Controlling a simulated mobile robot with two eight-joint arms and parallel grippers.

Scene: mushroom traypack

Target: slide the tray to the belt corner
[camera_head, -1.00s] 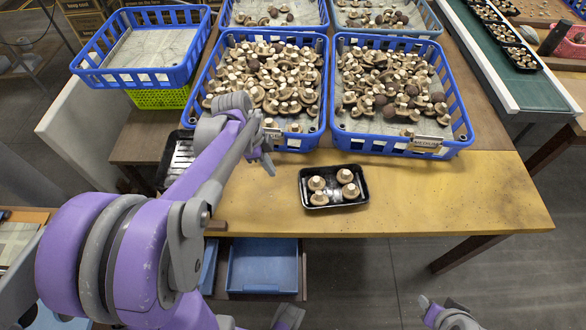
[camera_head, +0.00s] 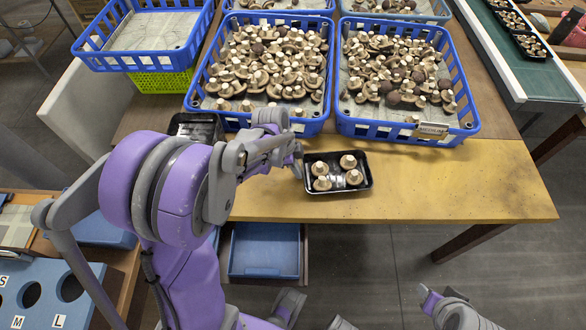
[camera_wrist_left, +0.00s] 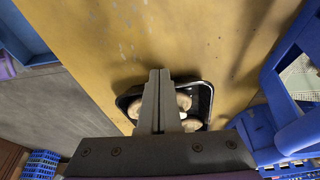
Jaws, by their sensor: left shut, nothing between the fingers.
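The black tray (camera_head: 340,190) lies on the yellow table top, in front of the blue crates, with several mushrooms (camera_head: 348,161) in it. My left gripper (camera_head: 298,163) is shut and empty at the tray's left end; whether it touches the rim I cannot tell. In the left wrist view the closed fingers (camera_wrist_left: 158,74) cover part of the tray (camera_wrist_left: 210,95). The green belt (camera_head: 520,62) runs at the upper right, beyond the crates. Part of my right gripper (camera_head: 428,294) shows at the bottom right, away from the table; its jaw opening is unclear.
Two blue crates of mushrooms, left (camera_head: 228,122) and right (camera_head: 400,134), stand just behind the tray. Stacked black trays (camera_head: 197,127) sit at the left. The table (camera_head: 460,185) is clear to the tray's right, up to its edge.

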